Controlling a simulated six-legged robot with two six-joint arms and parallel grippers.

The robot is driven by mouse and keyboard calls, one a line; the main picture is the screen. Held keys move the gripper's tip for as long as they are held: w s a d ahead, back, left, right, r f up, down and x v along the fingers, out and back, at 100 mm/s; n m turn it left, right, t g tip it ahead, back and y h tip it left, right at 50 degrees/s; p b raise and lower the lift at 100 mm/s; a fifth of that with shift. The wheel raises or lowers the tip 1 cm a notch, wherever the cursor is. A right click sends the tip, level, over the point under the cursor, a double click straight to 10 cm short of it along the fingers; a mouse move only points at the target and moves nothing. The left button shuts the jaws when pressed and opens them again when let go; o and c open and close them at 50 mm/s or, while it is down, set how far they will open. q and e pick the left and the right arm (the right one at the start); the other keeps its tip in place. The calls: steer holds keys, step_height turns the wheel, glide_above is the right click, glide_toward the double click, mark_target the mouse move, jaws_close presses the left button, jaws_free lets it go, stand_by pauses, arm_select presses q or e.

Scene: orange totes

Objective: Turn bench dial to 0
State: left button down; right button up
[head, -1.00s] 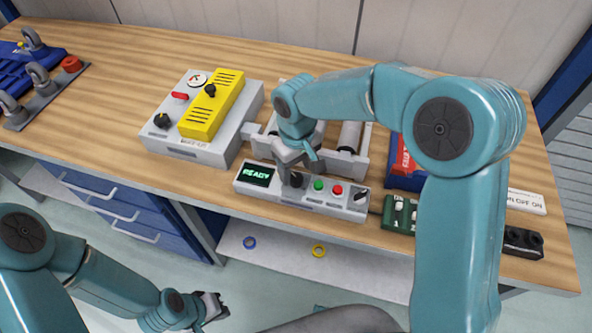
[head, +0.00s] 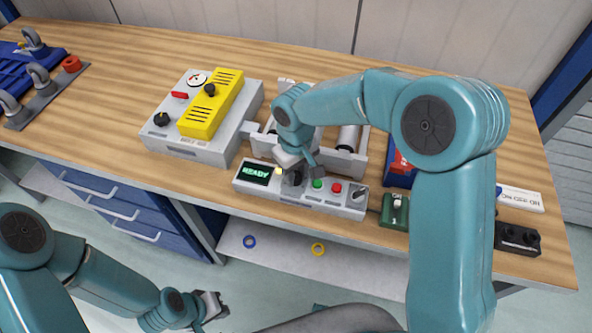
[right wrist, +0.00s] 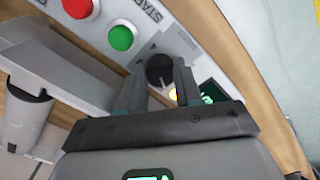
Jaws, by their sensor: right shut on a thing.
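The bench dial is a round black knob on the light grey control panel (head: 325,200). The dial (right wrist: 160,68) shows in the right wrist view between the fingertips, with a pale pointer mark on it; its scale is too small to read. My right gripper (head: 294,177) is over the panel, shut on the dial, and largely hides it in the head view. The fingers also show in the right wrist view (right wrist: 158,84). The panel's screen (head: 255,173) reads READY in green. My left gripper (head: 216,306) is open and empty, low in front of the bench.
Green (head: 318,184) and red (head: 337,188) buttons and a black switch (head: 358,194) sit right of the dial. A roller unit (head: 349,138) stands behind the panel. A grey box with a yellow cover (head: 212,103) is at left. A green switch box (head: 394,211) is at right.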

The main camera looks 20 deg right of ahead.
steer(key=n, duration=0.5)
steer(key=shift+w+a+n, duration=0.1)
steer(key=shift+n, duration=0.3)
steer(key=n, duration=0.5)
steer(key=shift+f+n+p, duration=0.1)
steer(key=shift+n+p, duration=0.2)
steer(key=shift+p, duration=0.05)
steer(key=o, duration=1)
steer(key=shift+a, duration=0.15)
steer(key=shift+o, duration=0.2)
steer(key=shift+d, duration=0.2)
step_height(320, 180, up, 16)
steer(key=shift+a, duration=0.15)
